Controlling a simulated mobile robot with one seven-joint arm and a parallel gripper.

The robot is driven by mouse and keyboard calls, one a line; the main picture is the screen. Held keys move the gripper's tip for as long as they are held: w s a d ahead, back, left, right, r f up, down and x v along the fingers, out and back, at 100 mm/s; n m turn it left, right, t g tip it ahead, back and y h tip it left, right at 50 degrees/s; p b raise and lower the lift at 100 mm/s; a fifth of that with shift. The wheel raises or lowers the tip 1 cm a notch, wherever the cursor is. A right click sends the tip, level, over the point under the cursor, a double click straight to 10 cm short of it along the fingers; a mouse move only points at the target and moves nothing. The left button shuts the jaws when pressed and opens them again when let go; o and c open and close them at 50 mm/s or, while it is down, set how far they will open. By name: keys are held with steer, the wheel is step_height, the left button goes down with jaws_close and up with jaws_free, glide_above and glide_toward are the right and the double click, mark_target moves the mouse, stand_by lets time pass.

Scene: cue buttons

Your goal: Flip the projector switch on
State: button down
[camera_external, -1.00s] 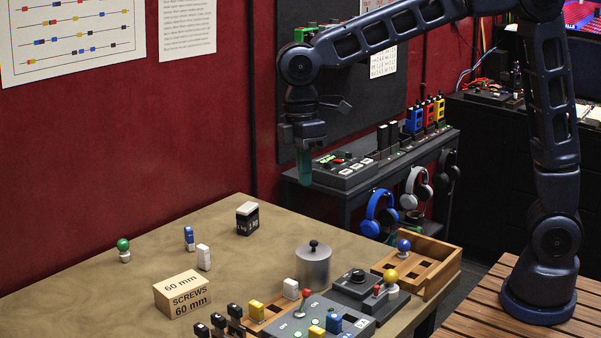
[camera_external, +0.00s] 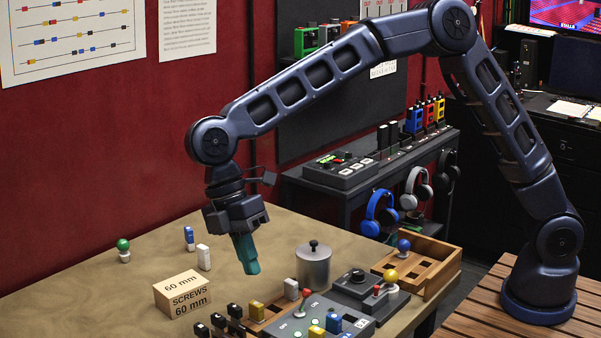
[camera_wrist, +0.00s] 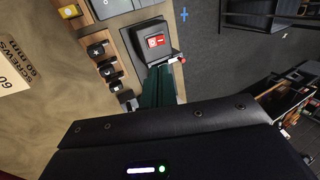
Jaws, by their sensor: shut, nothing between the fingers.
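My gripper (camera_external: 250,268) has teal fingers, shut and empty, pointing down above the table. Its fingers (camera_wrist: 160,85) also show in the wrist view, below a dark box with a red-and-white rocker switch (camera_wrist: 156,41). I cannot tell from any label whether this is the projector switch. A small red-tipped part (camera_wrist: 182,60) sticks out at the box's right side. My gripper is apart from this panel.
A cardboard screws box (camera_external: 182,294), a grey lidded canister (camera_external: 313,268) and several black switches (camera_external: 235,312) stand near the gripper. A wooden tray (camera_external: 440,262) lies at the right. The left of the table is mostly clear.

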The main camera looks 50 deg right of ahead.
steer(key=shift+f, duration=0.1)
stand_by(0.3)
steer(key=x, duration=1.4)
steer(key=shift+s, duration=0.1)
